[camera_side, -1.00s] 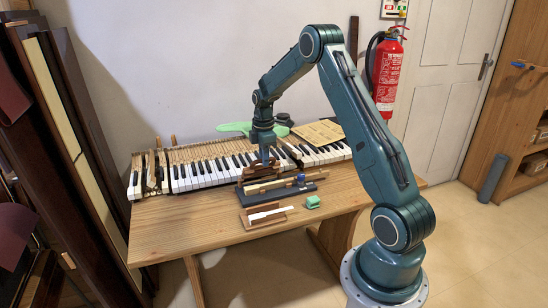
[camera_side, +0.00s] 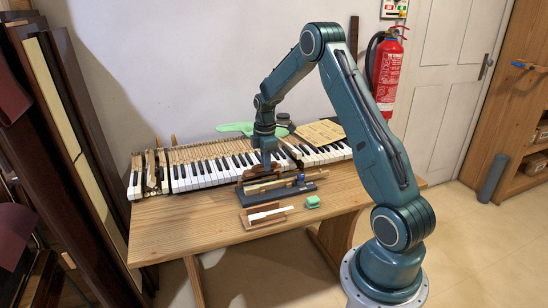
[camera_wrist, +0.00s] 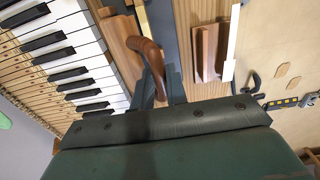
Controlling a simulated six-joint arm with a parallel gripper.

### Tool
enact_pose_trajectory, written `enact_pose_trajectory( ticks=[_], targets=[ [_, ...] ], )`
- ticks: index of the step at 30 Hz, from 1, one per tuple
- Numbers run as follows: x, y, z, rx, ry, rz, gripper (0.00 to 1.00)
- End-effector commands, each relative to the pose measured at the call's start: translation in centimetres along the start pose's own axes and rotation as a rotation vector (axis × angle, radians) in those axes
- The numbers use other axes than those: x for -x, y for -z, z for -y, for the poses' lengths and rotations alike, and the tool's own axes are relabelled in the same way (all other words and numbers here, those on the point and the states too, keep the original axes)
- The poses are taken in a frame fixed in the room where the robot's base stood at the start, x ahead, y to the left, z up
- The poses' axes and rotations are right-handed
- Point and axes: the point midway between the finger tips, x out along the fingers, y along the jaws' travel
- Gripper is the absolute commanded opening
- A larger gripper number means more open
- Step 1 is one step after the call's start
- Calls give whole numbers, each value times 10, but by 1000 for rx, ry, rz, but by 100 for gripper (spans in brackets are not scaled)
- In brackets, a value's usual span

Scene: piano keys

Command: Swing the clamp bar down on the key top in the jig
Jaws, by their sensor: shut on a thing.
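The jig (camera_side: 309,187) is a dark base on the front middle of the table, with a pale wooden key stick (camera_side: 270,186) lying in it and a blue knob at its right. My gripper (camera_side: 268,166) is at the jig's back left in the side view. In the wrist view my gripper (camera_wrist: 160,98) is shut on a curved brown handle (camera_wrist: 148,52), which seems to belong to the clamp bar. The rest of the bar, and the key top under it, are hidden or too small to tell.
A piano keyboard (camera_side: 200,173) runs behind the jig. A tan board (camera_side: 320,133) lies at the back right. The table's front left is clear.

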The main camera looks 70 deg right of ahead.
Motion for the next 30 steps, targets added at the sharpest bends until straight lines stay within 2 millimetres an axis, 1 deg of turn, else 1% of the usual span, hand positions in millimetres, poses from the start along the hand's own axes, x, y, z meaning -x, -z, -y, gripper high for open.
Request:
enact_pose_trajectory(
  ticks=[11, 24, 30],
  targets=[
    [-8, 0, 10, 0, 2, 0, 5],
    [-8, 0, 11, 0, 1, 0, 5],
    [-12, 0, 14, 0, 1, 0, 5]
  ],
)
